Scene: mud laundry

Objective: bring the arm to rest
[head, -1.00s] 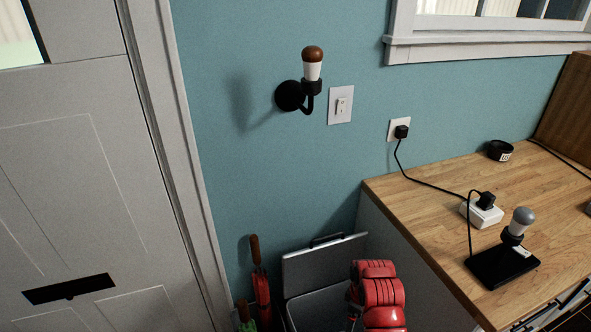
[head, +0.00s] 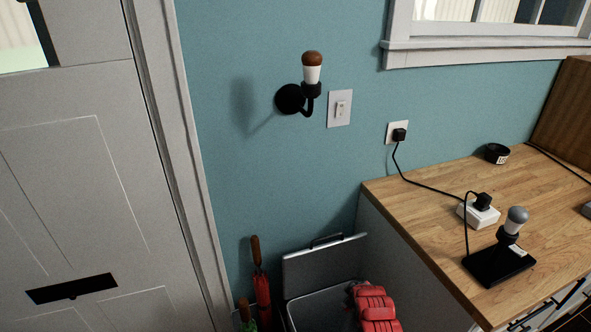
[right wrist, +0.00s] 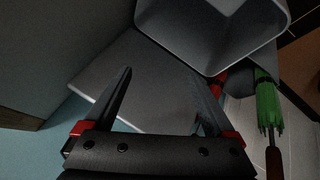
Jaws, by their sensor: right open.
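My right arm (head: 372,303) shows as red segments at the bottom of the head view, over the opening of a grey bin. Its gripper is hidden there. In the right wrist view my right gripper (right wrist: 160,95) has its two dark fingers wide apart with nothing held between them. The grey bin (right wrist: 205,55) and its raised flat lid (right wrist: 145,85) lie beyond the fingers. I cannot tell how close the fingers are to the lid. My left gripper is not in view.
The bin's open lid (head: 322,262) leans near the blue wall. A red umbrella (head: 262,288) and a green umbrella (right wrist: 267,105) stand beside the bin. The wooden counter (head: 420,200) at right holds a lamp base (head: 498,265) and a white power block (head: 478,213). A door (head: 75,180) is at left.

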